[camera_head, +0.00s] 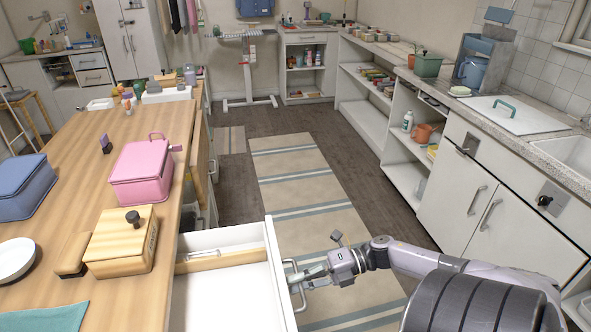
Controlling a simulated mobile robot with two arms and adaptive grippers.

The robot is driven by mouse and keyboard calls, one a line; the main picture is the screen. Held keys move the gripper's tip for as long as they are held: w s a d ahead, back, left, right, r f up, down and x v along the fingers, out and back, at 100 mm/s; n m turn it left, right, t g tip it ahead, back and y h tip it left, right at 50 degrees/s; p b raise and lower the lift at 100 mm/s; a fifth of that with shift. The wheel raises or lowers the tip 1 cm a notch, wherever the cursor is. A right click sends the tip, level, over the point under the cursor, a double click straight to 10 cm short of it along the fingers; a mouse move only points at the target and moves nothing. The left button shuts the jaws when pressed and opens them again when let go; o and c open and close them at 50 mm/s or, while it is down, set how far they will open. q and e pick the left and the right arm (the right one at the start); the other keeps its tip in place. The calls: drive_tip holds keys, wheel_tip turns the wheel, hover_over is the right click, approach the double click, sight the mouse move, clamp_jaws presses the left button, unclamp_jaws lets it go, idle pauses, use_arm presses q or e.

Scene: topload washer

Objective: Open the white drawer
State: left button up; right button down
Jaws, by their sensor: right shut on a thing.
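The white drawer (272,262) is pulled out from under the wooden counter at the bottom centre. Its inside shows, with a light wooden divider and a thin stick-like item near the back. A metal bar handle (297,287) is on its front face. My right gripper (302,274) is shut on this handle, with the arm coming in from the lower right. The nearer part of the drawer is cut off by the frame's lower edge. My left gripper is not in view.
The wooden counter (88,178) on the left holds a pink box (140,175), a wooden box (120,240) and a blue box (22,187). White cabinets (458,195) stand along the right. A striped rug (305,190) covers clear floor between.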

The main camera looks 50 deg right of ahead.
drive_tip(key=c, duration=2)
unclamp_jaws()
drive_tip(key=shift+o, duration=0.2)
drive_tip(key=shift+d, duration=0.1)
drive_tip(key=v, duration=1.1)
drive_tip(key=shift+s+d, duration=0.25)
drive_tip(key=shift+d, duration=0.1)
